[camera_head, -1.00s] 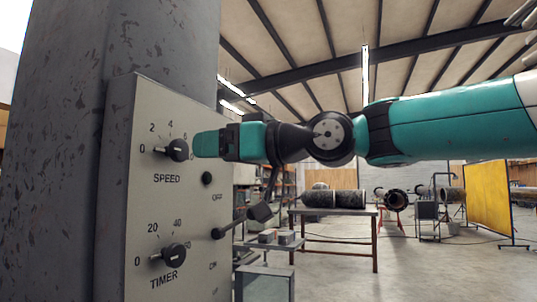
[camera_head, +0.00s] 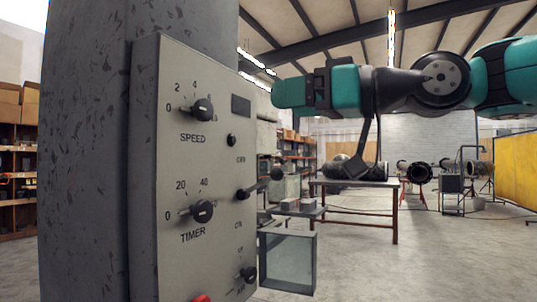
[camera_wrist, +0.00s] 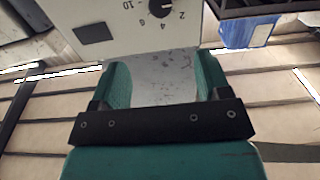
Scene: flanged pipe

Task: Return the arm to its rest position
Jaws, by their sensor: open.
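My gripper (camera_head: 280,94) is teal and black and reaches in from the right in the head view. It is at the upper right of a grey control panel (camera_head: 170,140) and looks apart from it. In the wrist view my gripper (camera_wrist: 163,70) has its two teal fingers spread wide with nothing between them. The panel also shows beyond the fingers (camera_wrist: 110,22), turned over. The panel has a black SPEED knob (camera_head: 203,110), a black TIMER knob (camera_head: 203,211) and a lever (camera_head: 262,182) sticking out to the right.
The panel is on a thick grey column (camera_head: 85,150). A lower black knob (camera_head: 248,274) and a red part (camera_head: 201,298) show near the panel's bottom. A table (camera_head: 350,186) with dark pipes stands behind. The floor (camera_head: 370,265) at lower right is clear.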

